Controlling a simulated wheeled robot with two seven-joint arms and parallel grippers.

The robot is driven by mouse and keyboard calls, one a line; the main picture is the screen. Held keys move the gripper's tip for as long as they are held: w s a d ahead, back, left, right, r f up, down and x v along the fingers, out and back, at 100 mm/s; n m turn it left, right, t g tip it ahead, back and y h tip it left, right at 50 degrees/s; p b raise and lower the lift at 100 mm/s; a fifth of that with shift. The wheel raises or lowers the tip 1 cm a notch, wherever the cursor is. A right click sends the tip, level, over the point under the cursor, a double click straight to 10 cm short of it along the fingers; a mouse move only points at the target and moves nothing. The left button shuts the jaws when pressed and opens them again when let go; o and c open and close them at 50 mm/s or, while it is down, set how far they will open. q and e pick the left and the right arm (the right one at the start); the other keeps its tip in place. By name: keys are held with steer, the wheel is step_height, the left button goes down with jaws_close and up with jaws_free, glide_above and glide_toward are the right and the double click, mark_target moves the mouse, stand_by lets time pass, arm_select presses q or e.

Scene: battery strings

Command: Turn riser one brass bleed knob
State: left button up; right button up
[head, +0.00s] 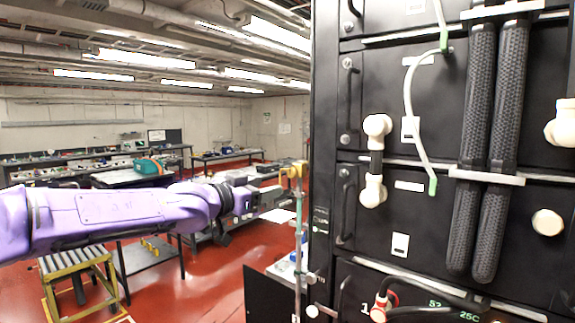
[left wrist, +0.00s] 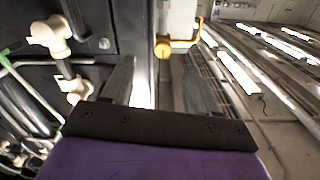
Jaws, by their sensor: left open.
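A slim vertical riser (head: 298,235) stands at the left edge of the black cabinet. A yellow brass-coloured fitting (head: 293,170) sits at its top. In the left wrist view a round yellow knob (left wrist: 163,49) shows beyond the fingers, with a bent yellow bar (left wrist: 190,42) to its right. My left gripper (head: 278,194) is beside the upper riser, just below and left of the fitting. In the left wrist view its fingers (left wrist: 160,80) are apart with nothing between them, and the knob lies ahead of the gap. Contact with the riser cannot be told. My right gripper is not in view.
The black cabinet (head: 385,260) fills the right side, with cream pipe elbows (head: 376,125), clear tubes and ribbed black hoses (head: 480,110).

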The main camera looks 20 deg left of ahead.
mark_target(291, 173)
arm_select(q)
steer(key=p+x, duration=0.1)
steer(key=x, duration=0.2)
steer(key=r+p+x, duration=0.1)
steer(key=x, duration=0.2)
steer(key=r+p+x, duration=0.1)
steer(key=x, duration=0.2)
steer(key=shift+w, duration=0.45)
steer(key=shift+w+d+f, duration=0.1)
steer(key=shift+w, duration=0.2)
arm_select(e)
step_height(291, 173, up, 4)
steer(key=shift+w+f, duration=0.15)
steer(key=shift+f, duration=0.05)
arm_select(q)
steer(key=c, duration=1)
